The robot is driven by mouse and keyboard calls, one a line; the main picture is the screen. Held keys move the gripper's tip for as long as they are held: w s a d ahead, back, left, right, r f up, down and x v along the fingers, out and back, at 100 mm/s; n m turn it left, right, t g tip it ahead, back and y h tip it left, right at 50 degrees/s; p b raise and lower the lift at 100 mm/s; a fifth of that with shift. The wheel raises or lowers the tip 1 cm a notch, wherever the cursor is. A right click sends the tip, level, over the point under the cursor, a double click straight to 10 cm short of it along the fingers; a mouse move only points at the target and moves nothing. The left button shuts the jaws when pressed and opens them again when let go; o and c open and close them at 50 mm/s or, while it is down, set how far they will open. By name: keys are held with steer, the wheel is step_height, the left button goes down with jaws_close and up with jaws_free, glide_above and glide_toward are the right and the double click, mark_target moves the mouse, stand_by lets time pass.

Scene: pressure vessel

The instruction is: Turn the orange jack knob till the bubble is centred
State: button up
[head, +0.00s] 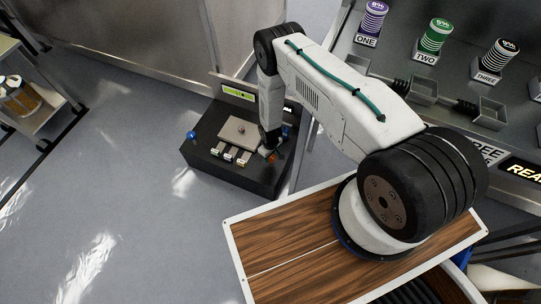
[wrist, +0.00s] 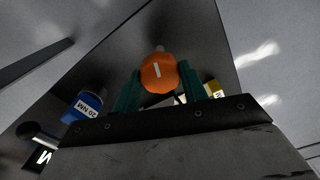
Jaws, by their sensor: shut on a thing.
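The orange jack knob (wrist: 159,72) shows in the wrist view with a pale line on its face. My gripper (wrist: 160,88) has its two green fingers on either side of the knob and is shut on it. In the head view the knob (head: 271,154) is a small orange patch at the right of the black bench unit (head: 235,178), mostly hidden by my gripper (head: 268,150). A yellow-green level display (head: 239,94) stands at the back of the unit. The bubble is too small to make out.
A blue knob marked 20 NM (wrist: 84,104) sits left of my gripper in the wrist view. Blue knobs (head: 191,135) flank a grey plate (head: 238,131) on the unit. Open floor lies at the left.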

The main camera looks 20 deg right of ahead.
steer(key=n, duration=1.2)
steer(key=shift+n, duration=0.3)
stand_by(0.4)
steer(key=o, duration=1)
steer(key=shift+c, duration=0.2)
steer(key=shift+r, duration=3.9)
